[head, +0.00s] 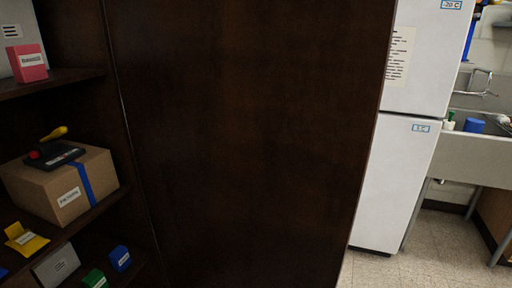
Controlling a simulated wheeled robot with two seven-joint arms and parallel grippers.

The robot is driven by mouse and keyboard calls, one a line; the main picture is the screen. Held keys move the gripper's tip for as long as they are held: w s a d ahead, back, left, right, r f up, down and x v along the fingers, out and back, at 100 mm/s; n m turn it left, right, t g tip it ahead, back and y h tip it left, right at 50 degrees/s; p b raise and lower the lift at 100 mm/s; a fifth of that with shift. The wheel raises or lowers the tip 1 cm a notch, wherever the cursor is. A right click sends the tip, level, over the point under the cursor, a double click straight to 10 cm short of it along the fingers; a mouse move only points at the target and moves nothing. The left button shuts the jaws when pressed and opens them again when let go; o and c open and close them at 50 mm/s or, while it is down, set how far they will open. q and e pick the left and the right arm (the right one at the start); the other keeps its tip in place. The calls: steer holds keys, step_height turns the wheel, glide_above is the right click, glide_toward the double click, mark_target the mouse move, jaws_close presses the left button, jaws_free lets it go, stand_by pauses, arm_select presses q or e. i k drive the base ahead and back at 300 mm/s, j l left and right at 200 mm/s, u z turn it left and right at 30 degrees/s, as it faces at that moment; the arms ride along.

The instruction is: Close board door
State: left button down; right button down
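A tall dark brown wooden door (250,140) fills the middle of the head view. Its left edge meets the shelf unit along a narrow vertical line, and its right edge stands free in front of the white fridge. The open shelves (90,215) of the dark unit show to the left of the door. I cannot tell how far the door is swung. Neither of my grippers shows in the head view.
The shelves hold a cardboard box (62,187) with a blue strip, a pink box (27,63) and several small coloured boxes. A white fridge (395,180) stands behind at right, beside a metal sink (475,158). Speckled floor (445,250) is clear at lower right.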

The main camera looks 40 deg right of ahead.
mark_target(251, 124)
steer(key=k+l+u, duration=0.15)
steer(key=l, duration=0.3)
steer(key=k+l+u, duration=0.1)
steer(key=k+l, duration=0.15)
steer(key=l, duration=0.15)
steer(key=k+l+u, duration=0.15)
steer(key=l, duration=0.25)
steer(key=k+l+u, duration=0.15)
steer(key=k+l, duration=0.2)
steer(key=l+u, duration=0.4)
steer(key=l, duration=1.2)
steer(key=i+l+u, duration=0.15)
steer(key=i+l, duration=0.45)
